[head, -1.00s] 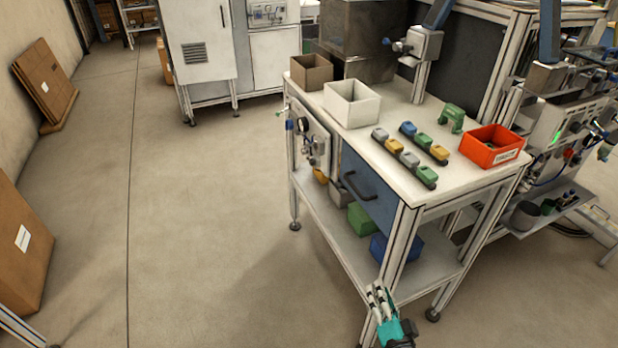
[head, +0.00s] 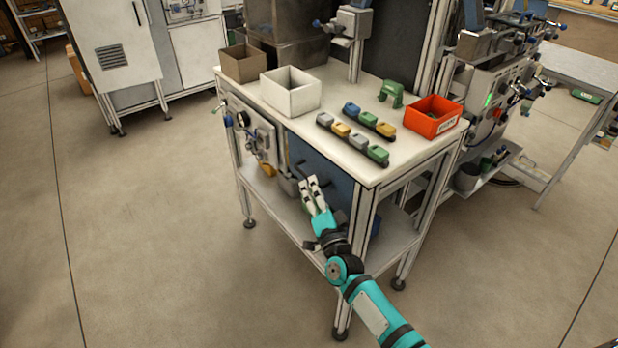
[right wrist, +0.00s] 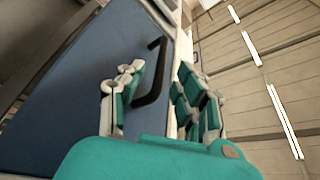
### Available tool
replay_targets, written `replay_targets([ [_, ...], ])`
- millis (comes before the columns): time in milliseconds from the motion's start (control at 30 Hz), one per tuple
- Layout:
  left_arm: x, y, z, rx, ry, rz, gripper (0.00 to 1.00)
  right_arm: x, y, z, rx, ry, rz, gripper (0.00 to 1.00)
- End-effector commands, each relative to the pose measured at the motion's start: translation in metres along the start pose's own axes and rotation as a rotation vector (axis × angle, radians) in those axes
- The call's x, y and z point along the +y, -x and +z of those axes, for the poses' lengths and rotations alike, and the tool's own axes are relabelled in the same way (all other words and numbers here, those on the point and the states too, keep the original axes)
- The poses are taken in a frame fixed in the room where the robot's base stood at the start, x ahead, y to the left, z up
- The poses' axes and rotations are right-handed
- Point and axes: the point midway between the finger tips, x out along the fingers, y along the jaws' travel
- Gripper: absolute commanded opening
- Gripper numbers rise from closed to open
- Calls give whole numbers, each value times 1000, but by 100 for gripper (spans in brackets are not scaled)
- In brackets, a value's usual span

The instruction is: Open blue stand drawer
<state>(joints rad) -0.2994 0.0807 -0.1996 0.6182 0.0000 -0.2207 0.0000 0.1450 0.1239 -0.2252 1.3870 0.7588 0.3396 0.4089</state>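The blue drawer (head: 340,189) sits under the white top of the workbench stand and looks shut, its front partly hidden by my right arm. Its front fills the left of the right wrist view (right wrist: 75,90). The black bar handle (right wrist: 153,78) shows there between my two fingers, ahead of the palm. I cannot tell whether a finger touches it. My right gripper (head: 309,183) is at the drawer front, fingers apart; it also shows in the right wrist view (right wrist: 158,97). In the head view the fingers hide part of the handle. My left gripper is out of view.
On the bench top (head: 362,166) stand a white box (head: 290,95), a brown box (head: 243,65), a red bin (head: 432,117) and rows of small coloured blocks (head: 352,140). A valve panel (head: 247,130) is left of the drawer. Floor in front is clear.

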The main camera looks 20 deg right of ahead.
Motion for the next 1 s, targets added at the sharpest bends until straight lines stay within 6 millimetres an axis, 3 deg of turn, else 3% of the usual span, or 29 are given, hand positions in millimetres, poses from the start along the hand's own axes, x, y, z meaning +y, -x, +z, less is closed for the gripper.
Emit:
replay_targets([
  [100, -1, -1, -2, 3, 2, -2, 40, 0, -21, 0, 0, -1, -1, 34],
  [233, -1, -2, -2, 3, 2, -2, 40, 0, -34, 1, -1, -1, 0, 34],
  [633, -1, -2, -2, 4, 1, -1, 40, 0, -41, 1, -1, -1, 1, 34],
  [900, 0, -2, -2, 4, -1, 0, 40, 0, -41, 0, -1, -1, 1, 0],
  [1000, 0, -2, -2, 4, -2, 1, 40, 0, -41, 0, -1, 0, 1, 0],
])
